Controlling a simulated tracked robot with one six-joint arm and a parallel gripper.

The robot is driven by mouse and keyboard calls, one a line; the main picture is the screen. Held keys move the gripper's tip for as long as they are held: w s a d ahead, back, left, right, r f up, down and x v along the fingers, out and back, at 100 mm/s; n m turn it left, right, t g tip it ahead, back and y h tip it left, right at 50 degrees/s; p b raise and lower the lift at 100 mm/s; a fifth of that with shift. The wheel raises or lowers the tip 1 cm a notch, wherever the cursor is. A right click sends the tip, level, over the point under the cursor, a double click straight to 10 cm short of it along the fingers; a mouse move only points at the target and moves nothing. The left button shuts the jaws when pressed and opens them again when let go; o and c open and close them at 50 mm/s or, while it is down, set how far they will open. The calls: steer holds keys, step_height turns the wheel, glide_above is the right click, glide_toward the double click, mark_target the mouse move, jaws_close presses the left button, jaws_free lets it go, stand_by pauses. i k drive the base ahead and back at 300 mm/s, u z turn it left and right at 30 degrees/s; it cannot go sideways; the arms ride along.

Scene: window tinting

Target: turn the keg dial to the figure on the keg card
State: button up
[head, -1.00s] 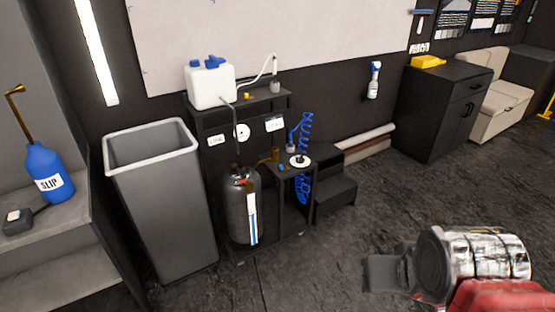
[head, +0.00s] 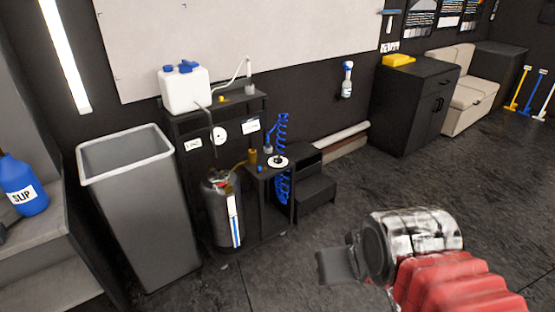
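A dark keg (head: 218,212) with a white and blue strip down its front stands on the low part of a black rack. A small white round dial (head: 221,134) with a dark centre is on the rack's back panel above the keg. White cards hang on either side of it, a left card (head: 193,144) and a right card (head: 251,125); their writing is too small to read. A white disc (head: 277,162) lies on the rack's side shelf. My gripper (head: 336,266) is in front, low and right of the rack, well apart from it. I cannot tell its opening.
A grey bin (head: 150,215) stands close left of the rack (head: 262,103). A white jug (head: 185,90) sits on its top. A black step (head: 315,190) and rolls (head: 342,142) are to its right. The floor ahead is clear.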

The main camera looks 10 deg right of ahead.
mark_target(279, 160)
steer(key=z, duration=0.35)
steer(key=i, duration=1.9)
steer(key=u, duration=0.35)
steer(key=i, duration=0.9)
steer(key=u, duration=0.4)
